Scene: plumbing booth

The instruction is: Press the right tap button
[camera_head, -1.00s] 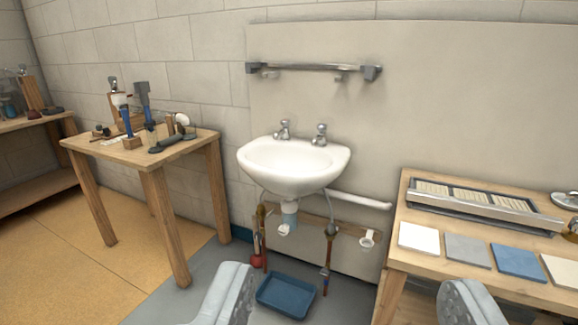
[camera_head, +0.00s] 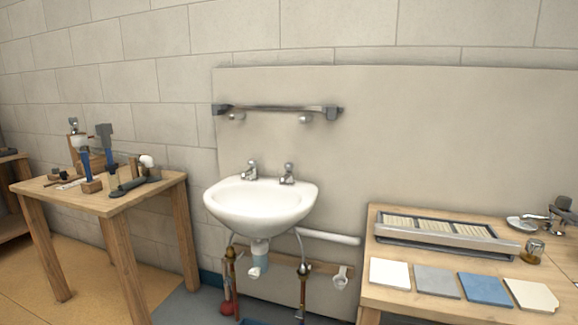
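A white sink (camera_head: 262,207) is fixed to the wall panel in the middle of the view. Two chrome taps stand on its back rim. The right tap (camera_head: 287,174) has a rounded knob on top. The left tap (camera_head: 250,171) stands beside it and looks alike. Both taps are unobstructed. My gripper does not show in the current view, so its opening and its distance from the taps cannot be seen.
A metal rail (camera_head: 277,109) is mounted above the sink. A wooden table (camera_head: 150,199) with tools stands to the left. A workbench (camera_head: 378,303) with tiles, a drain grate (camera_head: 447,238) and loose fittings stands to the right. Pipes hang under the sink. The space before the taps looks clear.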

